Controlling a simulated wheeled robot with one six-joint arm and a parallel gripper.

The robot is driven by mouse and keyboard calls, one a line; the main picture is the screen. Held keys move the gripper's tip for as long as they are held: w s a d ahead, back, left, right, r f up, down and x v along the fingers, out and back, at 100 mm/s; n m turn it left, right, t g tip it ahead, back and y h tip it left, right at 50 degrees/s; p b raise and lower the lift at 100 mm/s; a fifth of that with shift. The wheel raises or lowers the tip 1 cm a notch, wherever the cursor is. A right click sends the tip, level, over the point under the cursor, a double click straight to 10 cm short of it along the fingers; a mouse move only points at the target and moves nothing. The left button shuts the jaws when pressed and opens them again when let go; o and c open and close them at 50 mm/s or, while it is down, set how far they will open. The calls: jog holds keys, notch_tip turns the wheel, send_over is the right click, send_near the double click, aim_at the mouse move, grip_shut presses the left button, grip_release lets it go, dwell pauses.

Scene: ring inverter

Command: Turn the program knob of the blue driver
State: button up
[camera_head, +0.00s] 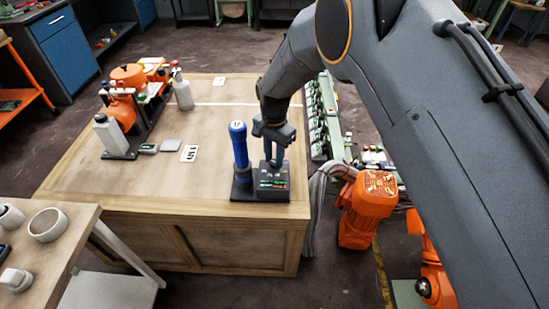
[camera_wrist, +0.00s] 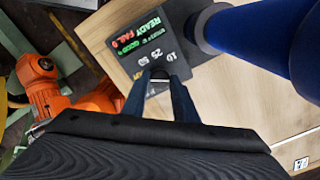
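The blue driver (camera_head: 239,150) stands upright in a dark stand at the table's front right corner. Its blue body fills the upper right of the wrist view (camera_wrist: 270,35). Right beside it lies a black control box (camera_head: 272,188) with a lit display showing READY and FAIL 0. In the wrist view the box (camera_wrist: 125,28) has the marks 10, 25 and 50 near a small dark knob (camera_wrist: 158,73). My gripper (camera_head: 274,165) points down over the box. In the wrist view its fingertips (camera_wrist: 160,78) are close together at the knob; whether they press on it is unclear.
A rack with orange parts (camera_head: 125,105) and bottles stand at the table's back left. A small white card (camera_head: 189,153) lies mid-table. An orange robot (camera_head: 367,205) and a green rack (camera_head: 318,120) are right of the table. The table's left front is clear.

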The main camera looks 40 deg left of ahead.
aim_at(274, 161)
jog(key=o, duration=0.4)
notch_tip(274, 161, up, 8)
jog(key=b, duration=0.2)
jog(key=shift+f, duration=0.1)
dwell(0.6)
